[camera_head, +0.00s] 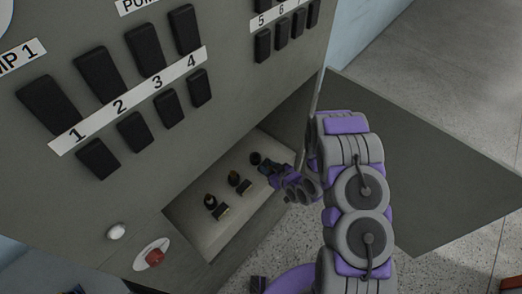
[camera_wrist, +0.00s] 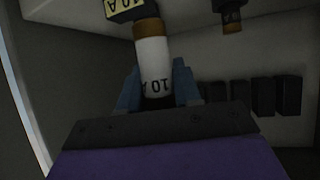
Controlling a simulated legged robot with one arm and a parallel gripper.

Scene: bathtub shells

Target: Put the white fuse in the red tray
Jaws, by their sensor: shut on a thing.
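The white fuse (camera_wrist: 152,60) has a brown band and a "10 A" mark in the wrist view. My gripper (camera_wrist: 157,88) is shut on it, with one blue finger on each side. The fuse's far end meets a black holder with a yellow label (camera_wrist: 124,8); I cannot tell whether it is still seated there. In the head view my gripper (camera_head: 267,168) reaches into the open compartment, and the fuse is not clear there. A reddish edge (camera_head: 511,290) shows at the bottom right corner of the head view; I cannot tell whether it is the red tray.
Several dark fuse holders (camera_head: 234,179) stand in the compartment (camera_head: 200,187) left of my gripper. Its open door (camera_head: 425,165) extends to the right. The panel above carries black switches (camera_head: 145,50), and a red button (camera_head: 155,256) sits lower left. Speckled floor lies beyond.

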